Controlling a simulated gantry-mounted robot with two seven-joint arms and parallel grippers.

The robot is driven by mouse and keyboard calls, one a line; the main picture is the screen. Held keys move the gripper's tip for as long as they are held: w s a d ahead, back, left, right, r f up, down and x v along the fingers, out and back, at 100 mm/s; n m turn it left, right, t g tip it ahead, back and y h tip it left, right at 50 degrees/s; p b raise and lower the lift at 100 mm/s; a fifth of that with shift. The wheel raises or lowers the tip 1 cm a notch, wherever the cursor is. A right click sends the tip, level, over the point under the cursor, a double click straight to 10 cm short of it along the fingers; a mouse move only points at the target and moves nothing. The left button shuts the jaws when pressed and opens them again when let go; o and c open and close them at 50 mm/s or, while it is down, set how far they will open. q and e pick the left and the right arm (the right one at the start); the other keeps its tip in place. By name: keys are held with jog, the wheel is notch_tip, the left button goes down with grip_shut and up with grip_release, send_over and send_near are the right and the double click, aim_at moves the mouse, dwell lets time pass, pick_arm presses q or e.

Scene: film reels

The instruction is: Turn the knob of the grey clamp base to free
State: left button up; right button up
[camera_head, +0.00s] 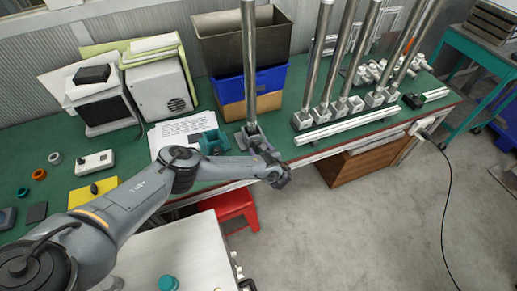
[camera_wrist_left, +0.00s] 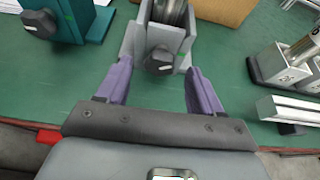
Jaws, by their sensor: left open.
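The grey clamp base (camera_head: 240,137) stands near the front edge of the green bench and holds an upright steel pole (camera_head: 249,60). In the left wrist view the grey clamp base (camera_wrist_left: 185,38) shows close up, with a dark knob (camera_wrist_left: 160,62) on its front face. My left gripper (camera_head: 278,178) is in front of the base in the head view. In the left wrist view its purple fingers (camera_wrist_left: 158,68) are spread, one on each side of the knob, with a visible gap to it. The knob is hard to make out in the head view. My right gripper is not in view.
A teal clamp base (camera_head: 213,141) with its own dark knob (camera_wrist_left: 40,23) stands just left. Behind is a blue crate (camera_head: 270,78). Several poles in grey bases and a white rail (camera_head: 345,127) are to the right. A red stool (camera_head: 232,208) is below.

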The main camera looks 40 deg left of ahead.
aim_at(257, 146)
pick_arm(q)
jog(key=shift+b+x, duration=0.35)
jog(key=shift+x, duration=1.15)
jog(key=shift+c, duration=0.3)
jog(key=c, duration=1)
